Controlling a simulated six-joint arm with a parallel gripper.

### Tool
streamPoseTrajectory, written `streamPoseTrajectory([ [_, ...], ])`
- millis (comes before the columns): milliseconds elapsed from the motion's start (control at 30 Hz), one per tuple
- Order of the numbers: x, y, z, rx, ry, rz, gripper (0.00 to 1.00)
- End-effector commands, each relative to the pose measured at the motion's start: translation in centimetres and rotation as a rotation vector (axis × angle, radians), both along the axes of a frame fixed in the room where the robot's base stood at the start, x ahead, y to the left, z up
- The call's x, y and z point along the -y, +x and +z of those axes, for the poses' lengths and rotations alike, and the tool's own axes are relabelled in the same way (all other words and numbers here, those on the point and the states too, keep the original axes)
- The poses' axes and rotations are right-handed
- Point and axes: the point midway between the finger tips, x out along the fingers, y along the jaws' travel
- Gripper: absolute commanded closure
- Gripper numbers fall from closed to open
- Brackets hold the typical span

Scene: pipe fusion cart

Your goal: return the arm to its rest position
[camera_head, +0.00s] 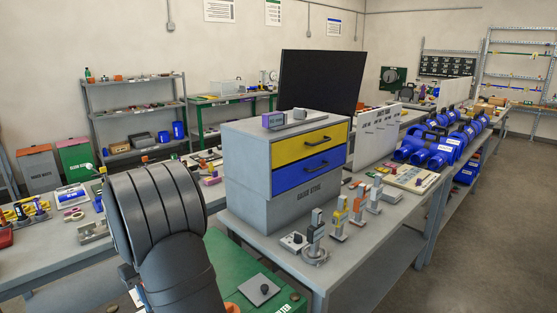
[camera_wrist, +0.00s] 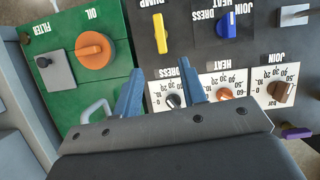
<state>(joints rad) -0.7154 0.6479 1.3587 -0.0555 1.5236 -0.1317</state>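My gripper (camera_wrist: 160,85) shows in the wrist view as two blue fingers spread apart, with nothing between them. It is over a control panel (camera_wrist: 190,50) whose lettering appears upside down. The fingertips lie in front of the panel, near the border between its green part and dark part; I cannot tell the exact height above it. In the head view my dark arm fills the lower left foreground, and the gripper is hidden there.
The panel has an orange knob (camera_wrist: 95,50), a yellow lever (camera_wrist: 160,33), a blue lever (camera_wrist: 229,24), several dials and a pale handle (camera_wrist: 97,110). A grey drawer cabinet (camera_head: 270,185) stands on the bench right of my arm, with small tools (camera_head: 340,217) beside it.

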Motion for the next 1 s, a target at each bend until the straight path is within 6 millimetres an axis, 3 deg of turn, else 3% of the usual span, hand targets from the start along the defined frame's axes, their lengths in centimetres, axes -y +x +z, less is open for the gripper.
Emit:
streamPoseTrajectory([
  [400,2.5,-2.2,-7.9,-0.003,-0.004,0.0,0.62],
  [600,3.5,-3.0,-10.9,-0.003,-0.003,0.0,0.62],
  [800,4.0,-3.4,-12.5,-0.001,-0.001,0.0,0.62],
  [1000,4.0,-3.5,-12.8,0.0,0.0,0.0,0.62],
])
